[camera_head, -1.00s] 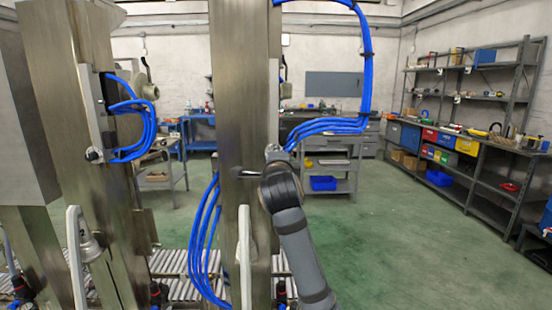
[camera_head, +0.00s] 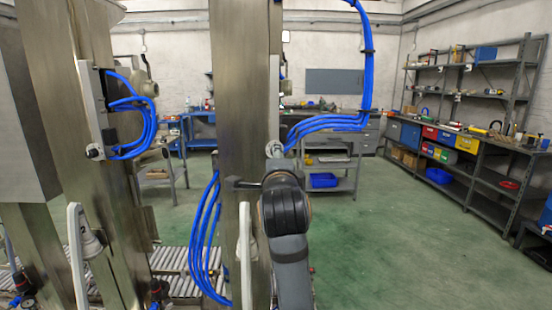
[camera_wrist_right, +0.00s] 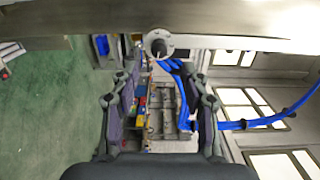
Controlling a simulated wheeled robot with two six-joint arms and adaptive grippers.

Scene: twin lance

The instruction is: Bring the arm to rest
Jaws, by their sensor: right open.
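My right arm (camera_head: 286,215) rises from the bottom centre of the head view, in front of the steel column (camera_head: 238,120). Its dark joint is just below a round metal fitting (camera_head: 274,149) on the column's right side. My right gripper (camera_wrist_right: 160,100) is open in the wrist view, its two fingers wide apart with nothing held between them. A round fitting with a dark centre (camera_wrist_right: 158,43) shows beyond the fingertips, against a metal beam-like surface. In the head view the gripper itself cannot be made out. My left gripper is not in view.
Blue hoses (camera_head: 330,123) loop out right of the column, and more hang on its lower left. A black lever (camera_head: 243,183) sticks out beside my arm. A second steel column (camera_head: 75,120) and a roller conveyor (camera_head: 180,260) lie left. Green floor (camera_head: 390,240) is free on the right.

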